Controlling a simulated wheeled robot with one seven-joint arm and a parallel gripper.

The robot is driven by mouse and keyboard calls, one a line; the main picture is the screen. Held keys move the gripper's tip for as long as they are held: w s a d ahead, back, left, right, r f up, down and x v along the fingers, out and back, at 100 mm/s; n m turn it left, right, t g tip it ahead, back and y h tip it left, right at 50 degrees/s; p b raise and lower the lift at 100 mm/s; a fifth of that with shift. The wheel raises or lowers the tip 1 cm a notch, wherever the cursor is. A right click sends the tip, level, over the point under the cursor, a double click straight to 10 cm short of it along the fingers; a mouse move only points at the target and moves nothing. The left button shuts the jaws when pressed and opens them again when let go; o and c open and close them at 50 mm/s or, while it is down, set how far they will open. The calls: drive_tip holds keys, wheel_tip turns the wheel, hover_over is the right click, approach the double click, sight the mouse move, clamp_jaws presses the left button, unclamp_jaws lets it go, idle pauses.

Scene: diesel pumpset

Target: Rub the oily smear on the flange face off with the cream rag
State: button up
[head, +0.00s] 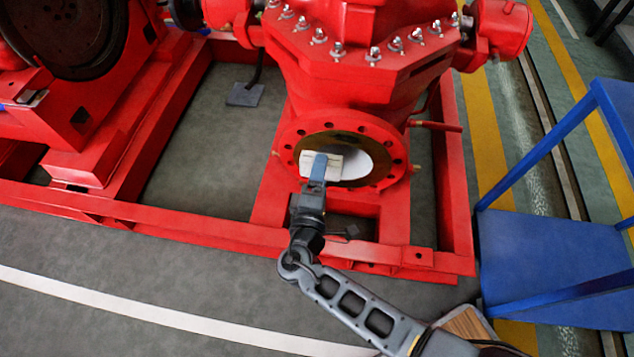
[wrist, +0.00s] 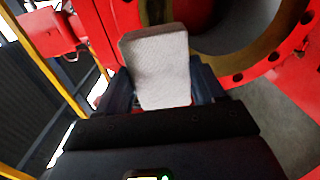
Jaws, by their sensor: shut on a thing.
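The cream rag (head: 335,164) is a pale pad in my gripper (head: 319,168), in front of the pump's round flange (head: 290,135). In the wrist view the rag (wrist: 158,62) stands up between the two dark fingers, which are shut on it. The flange face has a brownish inner ring (wrist: 266,68) and a red outer rim with bolt holes. A darker patch shows on the ring's upper part in the head view, but I cannot tell the smear's outline. The rag hides the ring's left part in the head view. I cannot tell whether it touches the face.
The red pump body (head: 355,80) with several bolts rises above the flange. The red base frame (head: 200,230) runs below and in front of it. A blue stand (head: 545,255) is to the right. Grey floor (head: 110,245) lies open at the front left.

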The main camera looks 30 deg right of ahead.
sight(325, 134)
drive_tip(key=shift+a+x, duration=0.25)
drive_tip(key=shift+x, duration=2.65)
drive_tip(key=shift+w, duration=0.2)
drive_tip(key=shift+b+x, duration=0.65)
drive_tip(key=shift+x, duration=0.25)
drive_tip(key=shift+s+d, duration=0.95)
drive_tip(key=shift+d, duration=0.35)
drive_tip(key=shift+d, duration=0.1)
drive_tip(key=shift+s+d, duration=0.95)
drive_tip(key=shift+d, duration=0.25)
